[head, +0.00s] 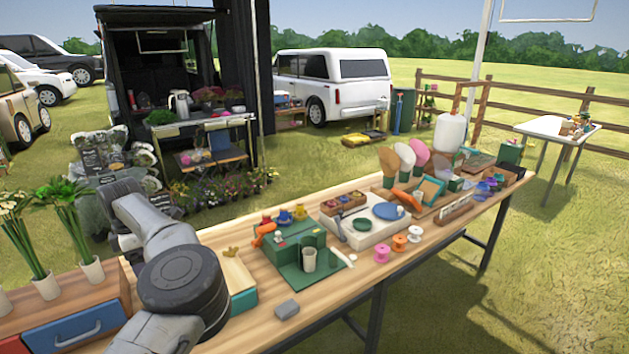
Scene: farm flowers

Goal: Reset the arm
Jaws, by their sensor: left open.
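My left arm comes in from the bottom left and bends over the left part of the wooden table (347,288). My left gripper (128,242) is at the far end of this arm, beyond the table's back edge, and is partly hidden behind the arm's own links. It is open, and I see nothing held in it. My right gripper is not in view.
A blue drawer (75,328) and flowers in white cups (92,269) stand close left of my arm. The table's front edge is mostly clear.

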